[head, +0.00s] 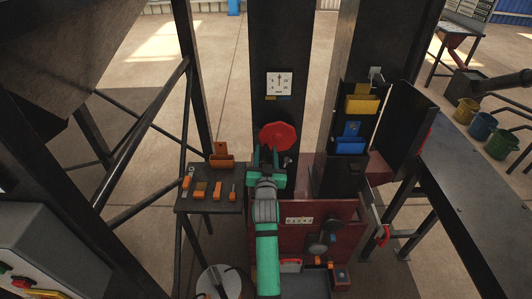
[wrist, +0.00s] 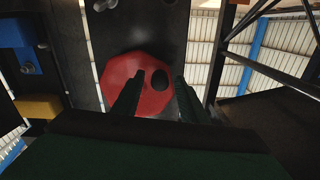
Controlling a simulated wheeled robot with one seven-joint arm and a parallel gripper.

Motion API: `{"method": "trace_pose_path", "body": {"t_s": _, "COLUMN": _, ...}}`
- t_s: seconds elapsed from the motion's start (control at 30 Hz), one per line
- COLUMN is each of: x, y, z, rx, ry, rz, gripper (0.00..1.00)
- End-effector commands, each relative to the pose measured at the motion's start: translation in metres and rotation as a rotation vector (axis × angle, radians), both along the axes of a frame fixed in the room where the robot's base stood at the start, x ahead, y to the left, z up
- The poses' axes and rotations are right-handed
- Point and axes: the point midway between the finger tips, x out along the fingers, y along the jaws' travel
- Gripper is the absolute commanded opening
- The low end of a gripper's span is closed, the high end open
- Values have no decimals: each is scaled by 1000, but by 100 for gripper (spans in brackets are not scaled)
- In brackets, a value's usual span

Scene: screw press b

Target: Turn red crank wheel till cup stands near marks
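The red crank wheel (head: 278,135) is an octagonal disc on the dark column, below a white marked plate (head: 279,83). My gripper (head: 267,157) is just in front of the wheel's lower part and hides some of it. My fingers (wrist: 159,86) are spread apart, one on each side of the knob, with gaps showing. Whether the fingertips touch the wheel cannot be told. I cannot identify the cup in either view.
A small dark table (head: 208,203) with orange-handled tools stands left of my arm. A black rack (head: 345,175) with yellow and blue bins is right of the wheel. A red panel (head: 335,215) lies below. A long dark bench (head: 465,205) and several buckets stand at right.

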Motion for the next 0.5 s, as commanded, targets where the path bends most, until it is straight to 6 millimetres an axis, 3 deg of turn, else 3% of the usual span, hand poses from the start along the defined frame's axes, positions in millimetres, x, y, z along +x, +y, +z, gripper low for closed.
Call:
{"method": "trace_pose_path", "body": {"t_s": 0.33, "x": 4, "y": 0, "z": -1, "rx": 0, "ry": 1, "rz": 0, "gripper": 39}}
{"method": "trace_pose_path", "body": {"t_s": 0.5, "x": 4, "y": 0, "z": -1, "rx": 0, "ry": 1, "rz": 0, "gripper": 1}}
